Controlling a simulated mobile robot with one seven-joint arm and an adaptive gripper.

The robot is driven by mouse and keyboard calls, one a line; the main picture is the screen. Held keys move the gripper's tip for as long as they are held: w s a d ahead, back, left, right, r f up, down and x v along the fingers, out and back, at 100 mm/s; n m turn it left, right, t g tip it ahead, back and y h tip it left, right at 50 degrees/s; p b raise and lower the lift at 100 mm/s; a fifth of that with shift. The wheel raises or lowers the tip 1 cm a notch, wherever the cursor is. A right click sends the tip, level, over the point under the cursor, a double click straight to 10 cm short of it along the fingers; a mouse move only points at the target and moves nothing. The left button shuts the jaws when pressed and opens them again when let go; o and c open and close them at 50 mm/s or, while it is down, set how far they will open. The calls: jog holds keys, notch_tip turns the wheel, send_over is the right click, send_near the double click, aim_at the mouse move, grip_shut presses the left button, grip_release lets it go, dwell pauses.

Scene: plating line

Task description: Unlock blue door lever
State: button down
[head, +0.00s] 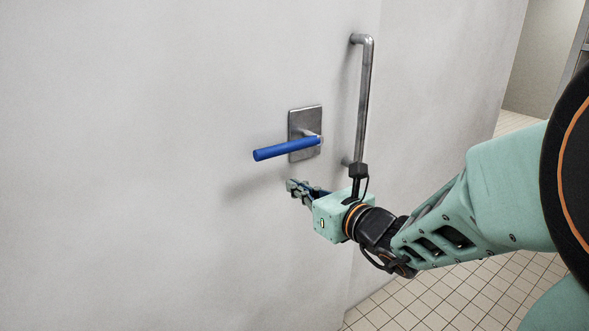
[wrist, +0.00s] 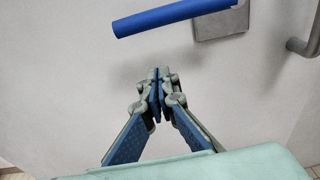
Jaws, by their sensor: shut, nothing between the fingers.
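The blue door lever (head: 284,149) sticks out to the left from a square metal plate (head: 305,118) on the white door. It lies close to level, its left end slightly lower in the picture. In the wrist view the lever (wrist: 170,17) runs across the top, with part of the plate (wrist: 222,24) at its right. My gripper (head: 292,186) is shut and empty. In the head view it appears just below the lever, apart from it. In the wrist view my gripper (wrist: 157,75) points toward the door below the lever, with a gap between.
A vertical metal pull handle (head: 364,100) is fixed to the door right of the plate; part of it shows in the wrist view (wrist: 303,45). The door surface (head: 130,150) left of the lever is bare. A tiled floor (head: 440,300) lies at the lower right.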

aim_at(284, 145)
jog(key=b+x, duration=0.1)
jog(key=x, duration=0.7)
jog(key=r, duration=0.1)
jog(key=r+p, duration=0.1)
jog(key=s+r, duration=0.1)
jog(key=r, duration=0.1)
jog(key=shift+d, duration=0.3)
jog(key=shift+r+p, duration=0.2)
jog(key=shift+p, duration=0.4)
